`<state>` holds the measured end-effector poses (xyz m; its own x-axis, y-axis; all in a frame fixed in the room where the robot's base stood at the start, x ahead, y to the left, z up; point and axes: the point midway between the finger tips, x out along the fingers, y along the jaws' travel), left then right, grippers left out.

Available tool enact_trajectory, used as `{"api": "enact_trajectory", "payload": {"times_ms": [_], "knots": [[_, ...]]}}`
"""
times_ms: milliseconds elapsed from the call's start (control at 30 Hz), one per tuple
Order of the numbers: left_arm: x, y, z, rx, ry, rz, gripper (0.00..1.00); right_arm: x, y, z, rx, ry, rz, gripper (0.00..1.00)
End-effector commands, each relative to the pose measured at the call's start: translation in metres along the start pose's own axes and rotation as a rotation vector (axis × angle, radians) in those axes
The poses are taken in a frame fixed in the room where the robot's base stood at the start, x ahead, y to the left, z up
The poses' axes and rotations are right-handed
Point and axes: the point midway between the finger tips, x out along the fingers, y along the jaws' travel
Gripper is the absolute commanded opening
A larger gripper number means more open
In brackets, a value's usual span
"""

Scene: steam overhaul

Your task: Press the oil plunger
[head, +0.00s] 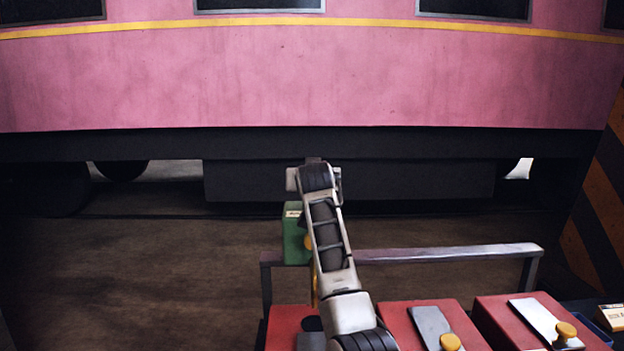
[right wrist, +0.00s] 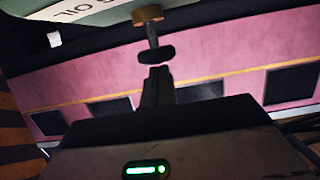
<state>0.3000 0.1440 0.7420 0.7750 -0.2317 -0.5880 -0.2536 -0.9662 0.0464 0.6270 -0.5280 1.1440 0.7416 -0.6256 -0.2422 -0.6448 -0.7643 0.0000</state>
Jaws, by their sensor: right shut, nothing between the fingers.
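A green oil box (head: 293,240) stands beside the metal rail in the head view, partly hidden behind my right arm. The right wrist view shows its pale underside or face with an "OIL" label (right wrist: 75,12), a brass collar (right wrist: 147,14) and a plunger with a dark flat knob (right wrist: 156,54) on a thin rod. My right gripper (right wrist: 158,70) is shut and empty, its fingertips in line with the knob and very close to it. I cannot tell whether they touch. In the head view my right gripper is hidden by its arm. My left gripper is not in view.
A pink carriage (head: 310,80) with a yellow stripe spans the back. A metal rail (head: 450,255) runs behind several red boxes (head: 415,325) with grey plates and brass knobs. A striped post (head: 605,200) stands at right. The floor at left is clear.

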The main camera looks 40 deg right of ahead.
Motion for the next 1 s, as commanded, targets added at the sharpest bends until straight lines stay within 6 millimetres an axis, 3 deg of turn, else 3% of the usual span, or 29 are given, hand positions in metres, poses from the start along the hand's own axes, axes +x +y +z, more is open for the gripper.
{"api": "enact_trajectory", "payload": {"times_ms": [200, 533, 667, 800, 900, 1000], "knots": [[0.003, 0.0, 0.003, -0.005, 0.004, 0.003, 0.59, 0.007, -0.001, 0.028, -0.003, -0.005, -0.001, 0.0], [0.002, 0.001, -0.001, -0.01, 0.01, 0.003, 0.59, 0.007, -0.001, 0.03, -0.002, -0.01, -0.001, 0.0], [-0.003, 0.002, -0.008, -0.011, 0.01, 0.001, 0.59, 0.005, -0.002, 0.022, -0.002, -0.011, -0.001, 0.0], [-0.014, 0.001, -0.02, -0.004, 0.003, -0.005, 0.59, -0.001, -0.003, -0.001, -0.002, -0.007, -0.003, 0.0], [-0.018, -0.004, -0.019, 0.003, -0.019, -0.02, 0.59, -0.006, -0.004, -0.023, -0.002, -0.001, -0.005, 0.0], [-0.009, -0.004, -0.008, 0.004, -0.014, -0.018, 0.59, -0.025, -0.005, -0.011, 0.0, 0.005, -0.007, 0.0]]}}
